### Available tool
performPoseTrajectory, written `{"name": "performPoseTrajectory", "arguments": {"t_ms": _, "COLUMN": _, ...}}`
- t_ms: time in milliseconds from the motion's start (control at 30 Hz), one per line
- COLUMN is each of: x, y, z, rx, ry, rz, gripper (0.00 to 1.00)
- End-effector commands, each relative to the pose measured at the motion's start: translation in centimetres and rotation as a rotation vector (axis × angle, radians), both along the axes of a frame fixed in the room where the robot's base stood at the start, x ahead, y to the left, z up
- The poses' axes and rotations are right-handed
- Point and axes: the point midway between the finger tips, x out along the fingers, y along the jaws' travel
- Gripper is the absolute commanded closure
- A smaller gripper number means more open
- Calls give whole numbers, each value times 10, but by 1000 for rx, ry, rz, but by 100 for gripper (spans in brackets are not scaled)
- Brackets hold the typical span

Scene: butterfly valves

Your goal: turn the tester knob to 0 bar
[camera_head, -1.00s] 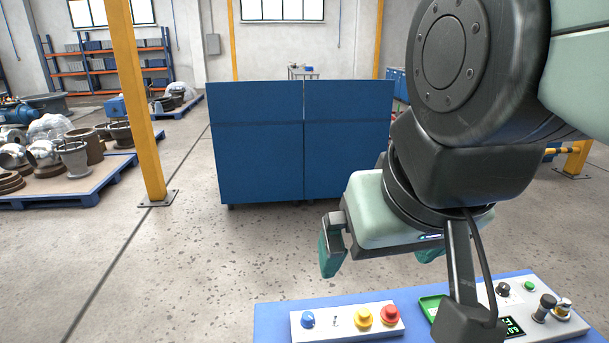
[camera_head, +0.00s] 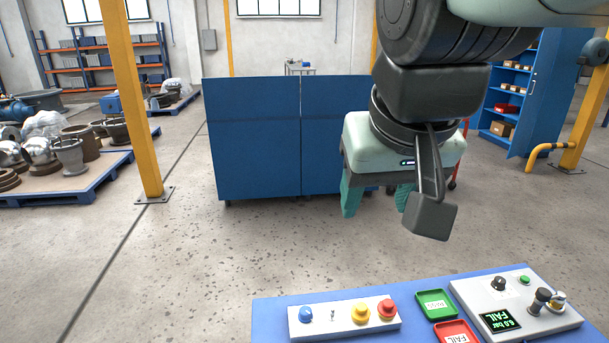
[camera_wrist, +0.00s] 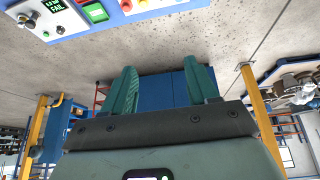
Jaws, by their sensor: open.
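The tester is a white box (camera_head: 470,292) on the blue bench at lower right. Its black knob (camera_head: 499,284) is near the back edge, beside a small green button (camera_head: 524,280). The lit green display (camera_head: 500,320) shows FAIL and what looks like 6.0 bar. My gripper (camera_head: 376,207) is open and empty, in the air behind and left of the tester, apart from the knob. In the wrist view my fingers (camera_wrist: 160,72) are spread with nothing between them. The tester (camera_wrist: 36,14) shows at the top left there, partly cut off.
A black post and a brass fitting (camera_head: 557,300) stand at the tester's right. Green (camera_head: 437,304) and red (camera_head: 455,333) trays lie left of it. Blue screens (camera_head: 260,150) stand farther back. The air above the bench is clear.

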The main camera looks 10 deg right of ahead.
Motion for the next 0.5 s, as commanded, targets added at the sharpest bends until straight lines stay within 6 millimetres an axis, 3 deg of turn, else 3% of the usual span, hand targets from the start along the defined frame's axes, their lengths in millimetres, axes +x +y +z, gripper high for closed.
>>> {"name": "performPoseTrajectory", "arguments": {"t_ms": 100, "x": 54, "y": -35, "z": 1, "rx": 5, "ry": 30, "rz": -184, "gripper": 41}}
{"name": "performPoseTrajectory", "arguments": {"t_ms": 267, "x": 121, "y": -93, "z": -13, "rx": 13, "ry": 46, "rz": -423, "gripper": 41}}
{"name": "performPoseTrajectory", "arguments": {"t_ms": 367, "x": 157, "y": -137, "z": -32, "rx": 21, "ry": 54, "rz": -570, "gripper": 41}}
{"name": "performPoseTrajectory", "arguments": {"t_ms": 500, "x": 198, "y": -206, "z": -73, "rx": 31, "ry": 59, "rz": -770, "gripper": 41}}
